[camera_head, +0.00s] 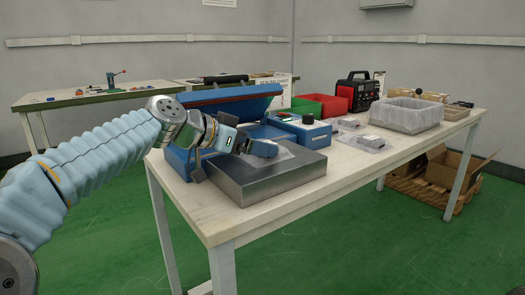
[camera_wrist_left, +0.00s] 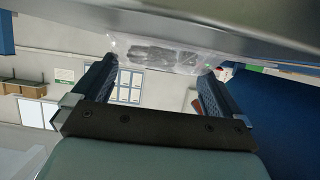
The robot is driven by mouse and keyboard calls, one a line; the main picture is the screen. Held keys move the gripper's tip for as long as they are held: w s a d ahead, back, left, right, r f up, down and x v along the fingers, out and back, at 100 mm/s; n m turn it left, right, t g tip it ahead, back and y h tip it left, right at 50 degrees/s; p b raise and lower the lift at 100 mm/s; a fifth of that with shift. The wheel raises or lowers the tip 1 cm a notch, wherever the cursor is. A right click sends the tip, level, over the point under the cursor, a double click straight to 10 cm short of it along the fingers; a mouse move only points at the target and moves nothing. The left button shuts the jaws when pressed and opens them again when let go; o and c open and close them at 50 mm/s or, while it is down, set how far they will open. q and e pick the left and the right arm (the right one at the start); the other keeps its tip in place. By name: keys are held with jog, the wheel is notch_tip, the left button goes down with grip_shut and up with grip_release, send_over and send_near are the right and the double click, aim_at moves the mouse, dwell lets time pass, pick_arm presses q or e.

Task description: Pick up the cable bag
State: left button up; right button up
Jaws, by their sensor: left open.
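The cable bag is a clear plastic bag with dark cable inside, seen in the left wrist view (camera_wrist_left: 165,54) at the metal edge. It lies across the gap between the fingertips. My left gripper (camera_wrist_left: 162,72) is open, with one finger on each side of the bag. Whether the fingers touch it cannot be told. In the head view my left gripper (camera_head: 238,156) is low over the steel platform (camera_head: 262,182) at the table's near end. Only a little clear plastic shows beside the gripper there, and the gripper hides the rest. My right gripper is not in view.
A blue sealing machine (camera_head: 232,103) stands right behind the gripper. Other clear bags (camera_head: 370,141) lie farther along the table (camera_head: 383,157). Green and red bins (camera_head: 325,104), a black-red device (camera_head: 358,90) and a lined crate (camera_head: 405,114) stand beyond. The table's front edge is clear.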

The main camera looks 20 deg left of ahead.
pick_arm(q)
jog(key=shift+x, duration=1.05)
jog(key=shift+r, duration=0.1)
jog(key=c, duration=0.8)
